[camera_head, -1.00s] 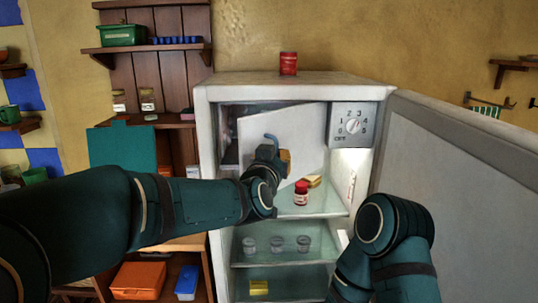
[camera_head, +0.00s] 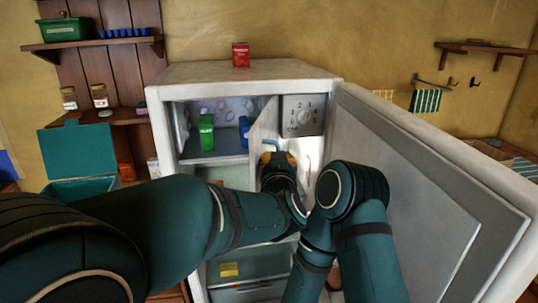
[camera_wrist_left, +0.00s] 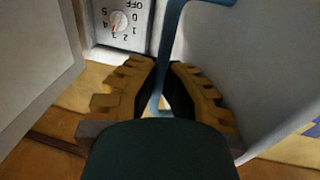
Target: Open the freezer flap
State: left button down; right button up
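The freezer flap (camera_head: 264,128) is a pale panel at the top of the open fridge. It stands swung out on the right of the freezer compartment (camera_head: 215,152), close to edge-on in the head view. Its blue handle (camera_head: 271,143) also shows in the left wrist view (camera_wrist_left: 168,45), running down between the fingers. My left gripper (camera_head: 278,160), with orange fingers, is at the handle. In the wrist view its fingers (camera_wrist_left: 165,95) close around the handle's lower part. My right arm is folded in front of the fridge; its gripper is out of view.
The fridge door (camera_head: 415,190) stands wide open on the right. A dial panel (camera_head: 303,116) is right of the flap. A green carton (camera_head: 206,132) and a blue item (camera_head: 244,132) stand in the freezer. A red tin (camera_head: 240,55) is on top.

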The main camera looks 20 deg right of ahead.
pick_arm(q)
jog(key=shift+s+d+f, duration=0.15)
jog(key=shift+s+d, duration=0.05)
jog(key=shift+d, duration=0.05)
jog(key=c, duration=1.1)
grip_release()
jog(key=shift+o, duration=0.2)
jog(key=shift+a, duration=0.1)
jog(key=shift+r, duration=0.2)
